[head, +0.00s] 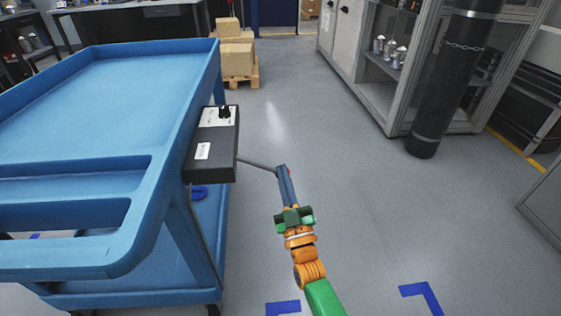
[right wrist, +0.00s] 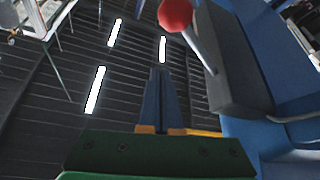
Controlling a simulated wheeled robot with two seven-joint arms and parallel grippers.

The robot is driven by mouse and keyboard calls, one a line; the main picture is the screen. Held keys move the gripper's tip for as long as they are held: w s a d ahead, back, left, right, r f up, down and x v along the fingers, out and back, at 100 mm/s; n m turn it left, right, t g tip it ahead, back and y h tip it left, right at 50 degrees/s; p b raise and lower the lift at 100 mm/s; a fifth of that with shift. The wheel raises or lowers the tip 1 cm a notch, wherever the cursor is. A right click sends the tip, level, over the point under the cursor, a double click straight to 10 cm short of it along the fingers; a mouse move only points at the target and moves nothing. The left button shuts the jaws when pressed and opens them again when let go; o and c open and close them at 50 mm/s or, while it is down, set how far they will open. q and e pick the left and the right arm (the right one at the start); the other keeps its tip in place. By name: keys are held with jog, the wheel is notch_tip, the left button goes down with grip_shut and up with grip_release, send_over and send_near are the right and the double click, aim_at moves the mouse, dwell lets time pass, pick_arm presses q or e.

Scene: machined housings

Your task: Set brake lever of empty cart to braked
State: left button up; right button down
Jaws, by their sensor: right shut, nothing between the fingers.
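The blue cart (head: 105,75) stands at the left of the head view, its top tray bare. A dark box (head: 212,160) with white labels is fixed to its right side. The brake lever (head: 257,165) is a thin grey rod sticking out from this box to the right. Its red ball knob (right wrist: 175,14) shows in the right wrist view; in the head view my fingers mostly hide it. My right gripper (head: 282,169) is shut and empty, its fingertips close to the knob. Whether they touch it I cannot tell. My left gripper is not in view.
Grey floor (head: 330,150) is open to the right of the cart. A black cylinder (head: 450,85) stands beside a grey cabinet (head: 375,80) at the right. Cardboard boxes (head: 236,55) sit on a pallet behind the cart. Blue tape corners (head: 420,290) mark the floor in front.

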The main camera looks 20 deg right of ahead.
jog(key=f+v, duration=0.1)
jog(key=v, duration=0.6)
jog(key=shift+w+a, duration=0.2)
jog(key=shift+a, duration=0.25)
